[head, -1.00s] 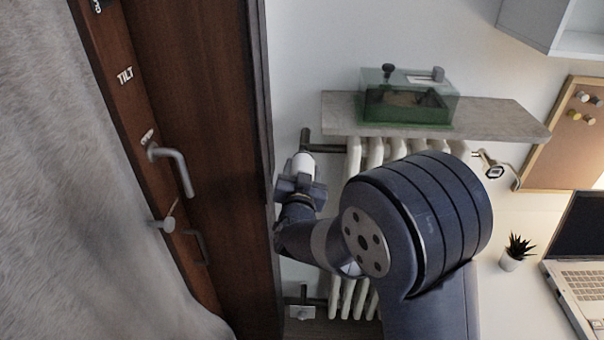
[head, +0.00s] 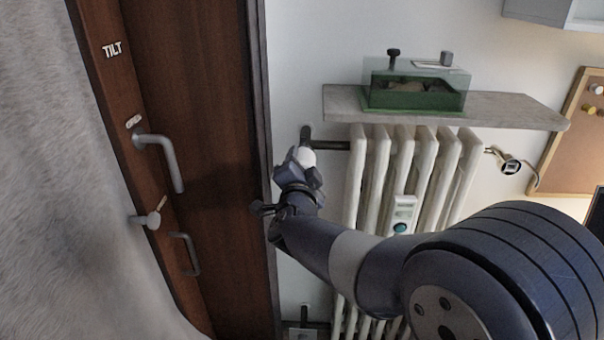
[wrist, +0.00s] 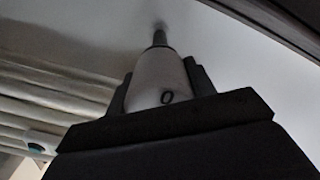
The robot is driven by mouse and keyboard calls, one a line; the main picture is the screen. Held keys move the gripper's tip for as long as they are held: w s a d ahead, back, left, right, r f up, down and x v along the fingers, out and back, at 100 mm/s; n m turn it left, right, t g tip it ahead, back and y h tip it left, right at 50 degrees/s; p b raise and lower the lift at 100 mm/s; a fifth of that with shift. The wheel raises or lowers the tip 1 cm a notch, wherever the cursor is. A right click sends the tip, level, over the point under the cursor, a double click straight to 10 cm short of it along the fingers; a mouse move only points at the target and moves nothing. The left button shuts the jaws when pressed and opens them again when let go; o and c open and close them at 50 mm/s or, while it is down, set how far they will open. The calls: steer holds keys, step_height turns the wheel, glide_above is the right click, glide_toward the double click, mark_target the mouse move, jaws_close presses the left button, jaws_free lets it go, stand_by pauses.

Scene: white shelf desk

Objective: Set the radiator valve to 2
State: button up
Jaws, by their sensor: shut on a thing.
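The radiator valve is a white knob (head: 305,157) at the upper left of the white radiator (head: 384,185), on a dark pipe by the door frame. My gripper (head: 299,170) is shut on the knob, with its fingers on either side. In the wrist view the knob (wrist: 158,75) sits between two dark fingers, and a "0" shows on its near face. Its other marks are hidden, and I see no pointer, so I cannot tell the setting.
A wooden shelf (head: 500,108) with a green glass-sided box (head: 415,92) is above the radiator. A small white device with a teal button (head: 403,215) is on the radiator's front. The brown door (head: 190,100) with its grey handle (head: 165,160) stands close to the left.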

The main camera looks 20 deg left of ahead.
steer(key=shift+m, duration=0.3)
steer(key=o, duration=1)
steer(key=shift+c, duration=0.2)
steer(key=shift+s, duration=0.1)
steer(key=v, duration=1)
steer(key=shift+s, duration=0.3)
steer(key=x, duration=1.1)
steer(key=shift+d, duration=0.1)
steer(key=shift+s, duration=0.1)
